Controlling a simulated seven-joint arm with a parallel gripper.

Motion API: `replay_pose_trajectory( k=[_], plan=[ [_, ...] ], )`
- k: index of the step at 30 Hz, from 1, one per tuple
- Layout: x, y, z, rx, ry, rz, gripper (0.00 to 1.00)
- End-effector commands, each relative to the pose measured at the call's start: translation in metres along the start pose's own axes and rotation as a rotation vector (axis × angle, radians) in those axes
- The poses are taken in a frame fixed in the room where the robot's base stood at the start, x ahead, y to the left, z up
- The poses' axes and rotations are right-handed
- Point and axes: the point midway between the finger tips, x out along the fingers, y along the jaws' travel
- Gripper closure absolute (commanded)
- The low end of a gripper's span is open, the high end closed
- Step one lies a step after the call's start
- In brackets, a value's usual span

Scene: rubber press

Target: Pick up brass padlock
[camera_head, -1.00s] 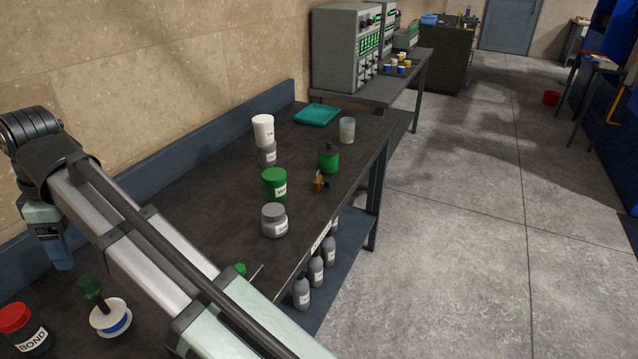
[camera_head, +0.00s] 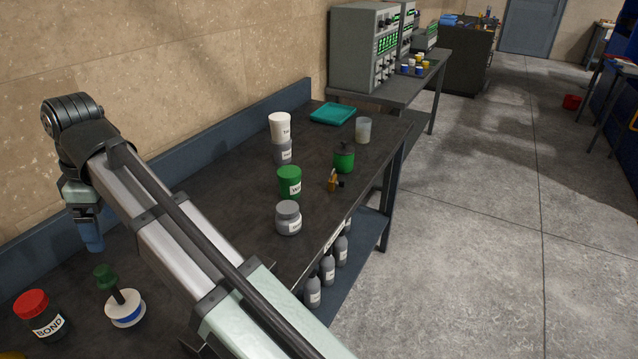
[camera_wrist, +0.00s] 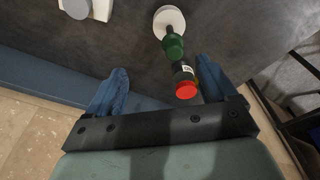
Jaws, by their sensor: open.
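The brass padlock (camera_head: 332,180) is a small golden-brown thing with a dark part beside it. It lies on the dark workbench (camera_head: 225,205), near its right edge, just in front of a green bottle (camera_head: 343,160). It is too small to make out its pose. My gripper (camera_head: 92,240) is at the left in the head view, above the bench's back edge and far from the padlock. In the wrist view my gripper (camera_wrist: 162,92) shows two blue fingers spread wide with nothing held between them. I do not make out the padlock in the wrist view.
Near the padlock stand a green tub (camera_head: 289,182), a grey jar (camera_head: 288,218), a white cup (camera_head: 280,128) and a clear beaker (camera_head: 363,130). A teal tray (camera_head: 333,113) lies behind. Grey bottles fill the lower shelf.

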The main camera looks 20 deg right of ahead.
Motion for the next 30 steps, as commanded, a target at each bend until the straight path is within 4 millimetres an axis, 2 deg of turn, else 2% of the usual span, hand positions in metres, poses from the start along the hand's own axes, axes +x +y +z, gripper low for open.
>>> replay_pose_trajectory(
  k=[6,17,26,30],
  plan=[
    [-0.001,0.055,0.063,0.131,-0.008,0.009,0.15],
    [0.000,0.136,0.178,0.349,-0.025,0.011,0.15],
    [-0.001,0.194,0.286,0.533,-0.041,0.006,0.15],
    [-0.002,0.218,0.342,0.621,-0.051,0.003,0.15]
  ],
)
